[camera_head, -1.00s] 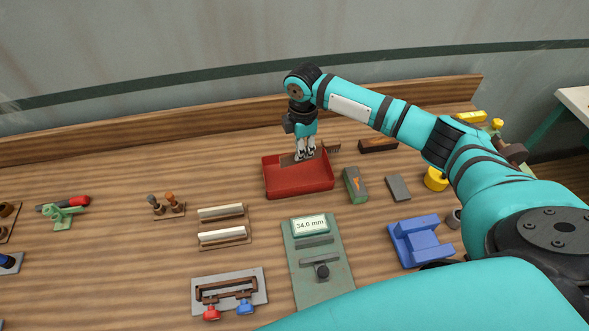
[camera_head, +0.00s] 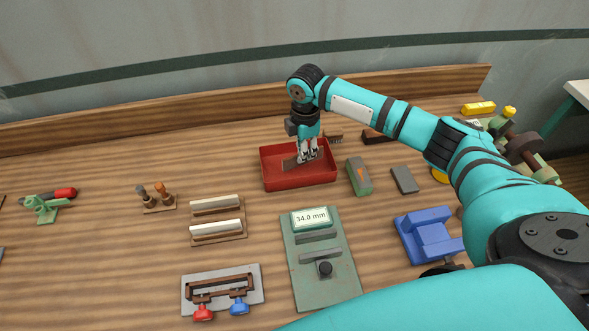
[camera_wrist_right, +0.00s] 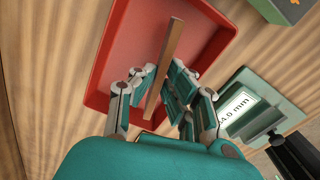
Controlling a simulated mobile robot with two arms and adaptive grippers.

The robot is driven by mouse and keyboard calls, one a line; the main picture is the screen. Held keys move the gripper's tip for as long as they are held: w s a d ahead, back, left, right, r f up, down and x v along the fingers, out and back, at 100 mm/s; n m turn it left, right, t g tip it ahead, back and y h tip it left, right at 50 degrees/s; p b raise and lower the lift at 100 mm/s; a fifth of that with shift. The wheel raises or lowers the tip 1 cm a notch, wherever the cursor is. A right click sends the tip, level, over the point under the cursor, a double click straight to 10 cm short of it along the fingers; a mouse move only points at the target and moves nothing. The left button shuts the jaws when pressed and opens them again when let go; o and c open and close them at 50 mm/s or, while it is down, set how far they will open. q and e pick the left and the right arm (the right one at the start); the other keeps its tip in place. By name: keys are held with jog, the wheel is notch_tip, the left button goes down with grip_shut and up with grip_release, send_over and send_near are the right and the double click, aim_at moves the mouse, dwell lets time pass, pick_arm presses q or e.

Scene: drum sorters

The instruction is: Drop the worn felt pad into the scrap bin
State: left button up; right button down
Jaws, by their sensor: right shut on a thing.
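The scrap bin appears to be the shallow red tray (camera_head: 298,181), near the back middle of the bench; it also shows in the wrist view (camera_wrist_right: 101,62). My right gripper (camera_head: 308,156) reaches down over it from above. In the wrist view the right gripper (camera_wrist_right: 158,90) is shut on a thin brown strip, which appears to be the worn felt pad (camera_wrist_right: 170,55). The pad shows in the head view (camera_head: 289,164) as a dark brown piece left of the fingertips, within the tray's outline. I cannot tell whether it touches the tray floor. My left gripper is not in view.
A green and orange block (camera_head: 358,177) and a grey block (camera_head: 404,180) lie right of the tray. A green gauge reading 34.0 mm (camera_head: 310,218) stands in front. Two pale strips in holders (camera_head: 216,204) lie front left. The wooden back rail (camera_head: 180,111) runs behind.

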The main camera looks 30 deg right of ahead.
jog(key=shift+r, duration=0.1)
jog(key=c, duration=1.3)
grip_release()
jog(key=shift+c, duration=0.2)
notch_tip(320, 180, up, 12)
